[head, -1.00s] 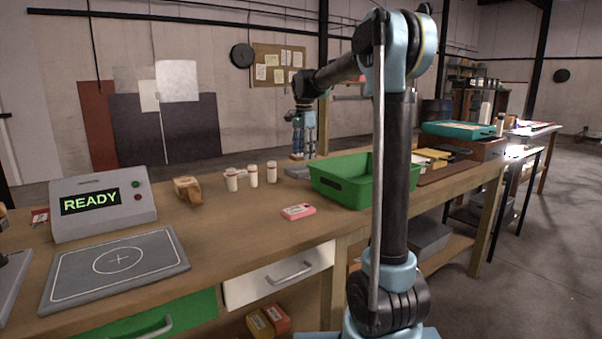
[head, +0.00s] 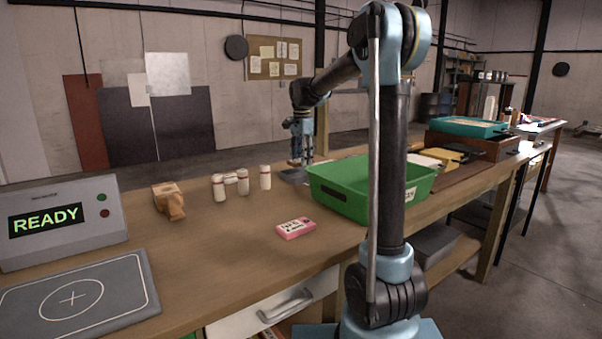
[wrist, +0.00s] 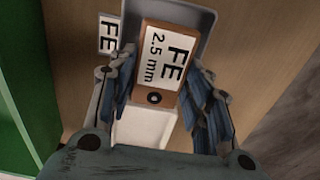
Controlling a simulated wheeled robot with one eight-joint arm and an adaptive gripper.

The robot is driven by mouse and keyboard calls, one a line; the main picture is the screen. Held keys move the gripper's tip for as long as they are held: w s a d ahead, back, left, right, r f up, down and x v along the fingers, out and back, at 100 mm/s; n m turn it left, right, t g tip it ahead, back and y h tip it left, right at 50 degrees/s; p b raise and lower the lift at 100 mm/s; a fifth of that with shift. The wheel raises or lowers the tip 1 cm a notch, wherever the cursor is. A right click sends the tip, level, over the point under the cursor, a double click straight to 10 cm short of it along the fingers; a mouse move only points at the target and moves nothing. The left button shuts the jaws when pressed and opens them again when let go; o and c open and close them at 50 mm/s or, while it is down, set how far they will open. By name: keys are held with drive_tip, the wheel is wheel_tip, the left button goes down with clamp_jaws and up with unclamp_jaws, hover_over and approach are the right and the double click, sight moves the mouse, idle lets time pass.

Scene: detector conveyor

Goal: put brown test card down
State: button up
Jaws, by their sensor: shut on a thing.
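The brown test card (wrist: 158,65) carries a white label reading "FE 2.5 mm" and has a dark round hole at its near end. My gripper (wrist: 160,88) is shut on it, with a blue-grey finger on each side. Under the card, the wrist view shows a grey tray (wrist: 203,24) with a pale area in it. Whether the card touches the tray I cannot tell. In the head view, my gripper (head: 301,158) is at the table's far side, over the small grey tray (head: 291,175), behind the green bin's left end.
A white FE label (wrist: 108,35) lies beside the tray. The green bin (head: 345,200) stands close by. Several white bottles (head: 219,188), a brown block (head: 169,200) and a pink box (head: 295,228) are on the table (head: 215,250). A READY console (head: 60,225) stands left.

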drive_tip(key=shift+s+a+f, duration=0.1)
drive_tip(key=shift+f, duration=2.45)
drive_tip(key=o, duration=0.9)
wheel_tip(320, 180, up, 12)
drive_tip(key=shift+r, duration=0.1)
